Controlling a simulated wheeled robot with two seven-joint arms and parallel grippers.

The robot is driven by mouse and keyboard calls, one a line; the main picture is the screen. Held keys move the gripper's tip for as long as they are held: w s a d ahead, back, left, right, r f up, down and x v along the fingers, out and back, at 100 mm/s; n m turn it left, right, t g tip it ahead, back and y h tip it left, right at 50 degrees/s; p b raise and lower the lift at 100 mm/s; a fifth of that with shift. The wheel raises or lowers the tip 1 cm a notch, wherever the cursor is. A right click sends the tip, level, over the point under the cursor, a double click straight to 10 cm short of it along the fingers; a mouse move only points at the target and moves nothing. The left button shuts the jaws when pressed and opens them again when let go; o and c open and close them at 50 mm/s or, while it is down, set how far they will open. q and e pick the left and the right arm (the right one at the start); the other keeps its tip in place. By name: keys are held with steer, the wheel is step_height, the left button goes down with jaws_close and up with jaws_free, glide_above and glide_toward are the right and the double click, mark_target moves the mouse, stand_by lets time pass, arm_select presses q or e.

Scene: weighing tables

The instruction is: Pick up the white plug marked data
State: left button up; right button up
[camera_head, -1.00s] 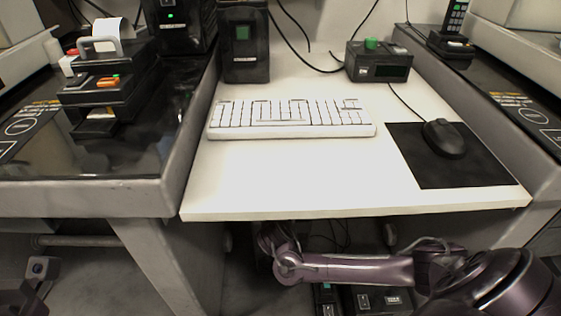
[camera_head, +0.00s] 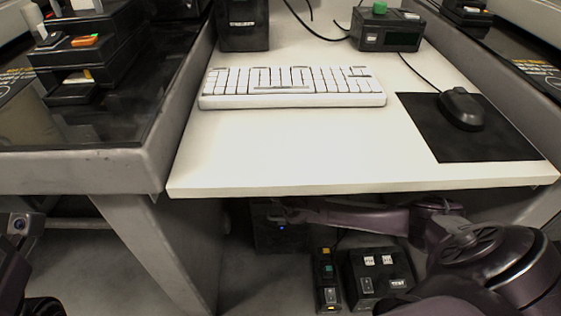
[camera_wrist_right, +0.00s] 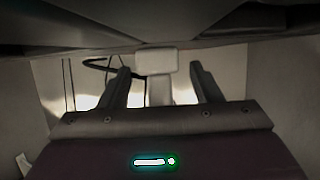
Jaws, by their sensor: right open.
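In the right wrist view my right gripper (camera_wrist_right: 160,72) is open, with its two dark fingers apart. A pale white block on a narrower stem (camera_wrist_right: 156,62) shows between the fingers. It may be the white plug, but I can read no marking on it and cannot tell its distance. In the head view my right arm reaches leftward under the white table (camera_head: 300,160), and its gripper end is hidden in shadow there. No plug marked data can be made out in the head view. Only part of my left arm shows at the lower left; its gripper is out of view.
Under the table stand a black strip with coloured switches (camera_head: 327,281) and a black box with white sockets (camera_head: 379,283). The tabletop is close above my right arm. It bears a keyboard (camera_head: 290,87) and a mouse (camera_head: 461,108) on a black mat (camera_head: 450,145).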

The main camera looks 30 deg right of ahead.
steer(key=c, duration=1.1)
steer(key=shift+r, duration=0.1)
